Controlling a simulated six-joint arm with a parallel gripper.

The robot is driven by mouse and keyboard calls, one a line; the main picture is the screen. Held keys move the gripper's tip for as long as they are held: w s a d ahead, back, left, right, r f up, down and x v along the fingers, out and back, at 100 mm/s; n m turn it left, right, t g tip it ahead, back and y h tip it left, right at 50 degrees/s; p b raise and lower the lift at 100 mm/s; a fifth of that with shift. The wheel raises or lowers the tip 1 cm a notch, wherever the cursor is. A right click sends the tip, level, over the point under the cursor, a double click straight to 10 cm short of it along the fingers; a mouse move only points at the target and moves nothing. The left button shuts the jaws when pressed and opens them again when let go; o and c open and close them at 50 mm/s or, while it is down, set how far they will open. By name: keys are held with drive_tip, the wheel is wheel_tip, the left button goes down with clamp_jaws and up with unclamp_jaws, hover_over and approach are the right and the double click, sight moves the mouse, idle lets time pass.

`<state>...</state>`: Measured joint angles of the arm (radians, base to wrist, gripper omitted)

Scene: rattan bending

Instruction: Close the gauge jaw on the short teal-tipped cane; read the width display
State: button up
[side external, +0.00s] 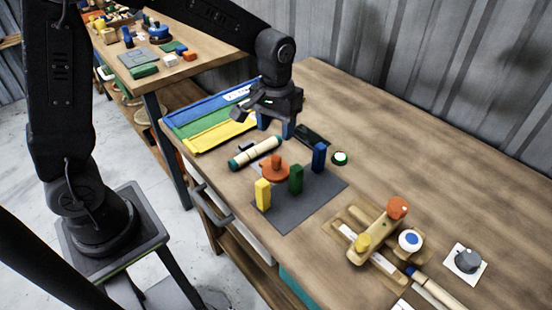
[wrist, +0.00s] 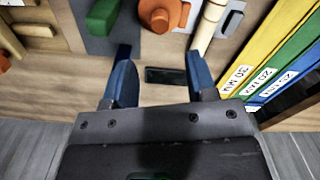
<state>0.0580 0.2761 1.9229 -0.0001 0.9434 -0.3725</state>
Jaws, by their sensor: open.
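The short cane (side external: 262,149) is cream with teal ends and lies on the bench left of the orange knob (side external: 275,168). Part of it shows at the top of the wrist view (wrist: 207,28). My gripper (side external: 276,126) is open and empty behind the cane, with its blue fingers apart over the bench in the wrist view (wrist: 162,82). A dark, display-like panel (side external: 315,134) lies just right of the fingers; it shows between them in the wrist view (wrist: 166,75). No reading is legible. I cannot tell which part is the gauge jaw.
Yellow (side external: 263,194), green (side external: 296,179) and blue (side external: 319,157) blocks stand on a grey plate (side external: 292,215). Blue, green and yellow strips (side external: 213,118) lie at the left edge. A wooden fixture (side external: 373,248) and grey dial (side external: 467,261) are at the right. The back right bench is clear.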

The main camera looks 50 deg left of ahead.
sight(276, 158)
wheel_tip(276, 158, down, 10)
drive_tip(key=shift+f, duration=0.25)
drive_tip(key=shift+c, duration=0.5)
drive_tip(key=c, duration=0.7)
drive_tip(key=shift+a, duration=1.35)
drive_tip(key=o, duration=0.8)
drive_tip(key=shift+r, duration=0.15)
wheel_tip(276, 158, up, 14)
drive_tip(key=shift+f, duration=0.2)
